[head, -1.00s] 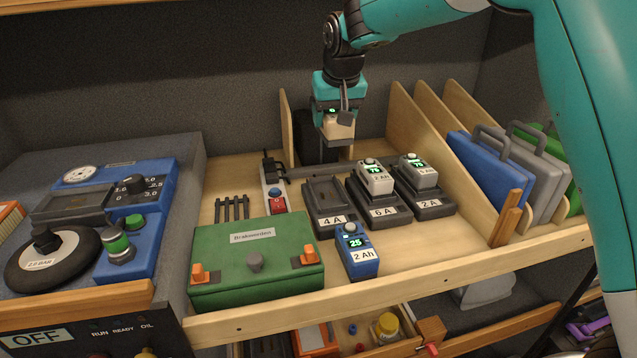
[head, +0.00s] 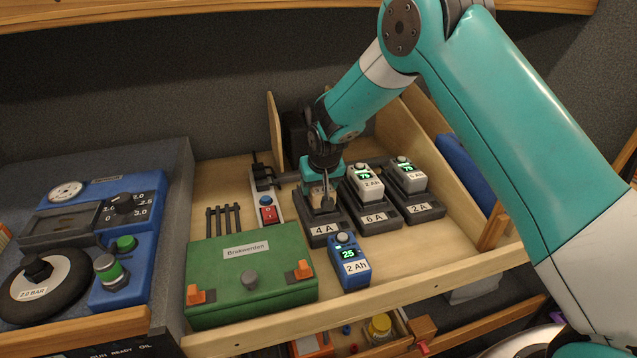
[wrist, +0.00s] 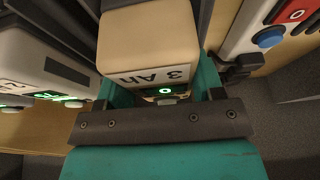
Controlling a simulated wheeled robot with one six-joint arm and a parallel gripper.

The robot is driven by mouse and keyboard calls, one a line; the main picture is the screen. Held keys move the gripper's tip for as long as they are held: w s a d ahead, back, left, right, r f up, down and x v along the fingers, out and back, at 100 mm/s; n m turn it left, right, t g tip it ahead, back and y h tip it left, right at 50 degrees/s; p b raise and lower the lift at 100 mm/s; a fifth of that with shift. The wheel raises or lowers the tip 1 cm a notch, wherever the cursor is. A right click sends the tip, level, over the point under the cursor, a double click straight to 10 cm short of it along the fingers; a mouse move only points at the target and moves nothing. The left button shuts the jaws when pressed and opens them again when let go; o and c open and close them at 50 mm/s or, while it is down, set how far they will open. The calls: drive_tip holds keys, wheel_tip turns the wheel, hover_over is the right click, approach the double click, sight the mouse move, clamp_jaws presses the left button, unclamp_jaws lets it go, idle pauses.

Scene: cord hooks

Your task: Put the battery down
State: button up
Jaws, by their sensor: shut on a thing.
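My gripper (head: 322,186) is shut on a beige battery (wrist: 148,40), whose label reads 3 Ah in the wrist view. A green display shows on the battery beside my gripper's bar. In the head view my gripper and the battery (head: 318,198) are at the 4 A charger (head: 325,233), the left one of three dark chargers. My gripper hides much of the battery and the charger's slot. I cannot tell whether the battery touches the charger or is held just above it.
White batteries sit on the 6 A charger (head: 377,218) and the 2 A charger (head: 420,208), close on the right. A blue 2 Ah battery (head: 349,262) stands in front. A green box (head: 250,275) and a switched power strip (head: 267,205) are on the left.

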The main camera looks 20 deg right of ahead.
drive_tip(key=shift+f, duration=0.2)
drive_tip(key=o, duration=1.2)
drive_tip(key=b+v, duration=0.3)
drive_tip(key=v, duration=0.8)
drive_tip(key=shift+s+r+b, duration=0.25)
drive_tip(key=shift+b, duration=0.1)
drive_tip(key=s+a+r+n+g+y, duration=0.1)
drive_tip(key=s+r+n, duration=0.1)
drive_tip(key=s, duration=0.9)
drive_tip(key=s+a+r+n+g+y, duration=0.1)
drive_tip(key=s+a+r+n+g, duration=0.1)
drive_tip(key=s, duration=1)
drive_tip(key=s+a+r+n+g+y, duration=0.1)
drive_tip(key=s+r+n+y, duration=0.1)
drive_tip(key=s, duration=0.9)
drive_tip(key=shift+s+a+r+n, duration=0.3)
drive_tip(key=shift+r+n, duration=0.3)
drive_tip(key=shift+r, duration=0.05)
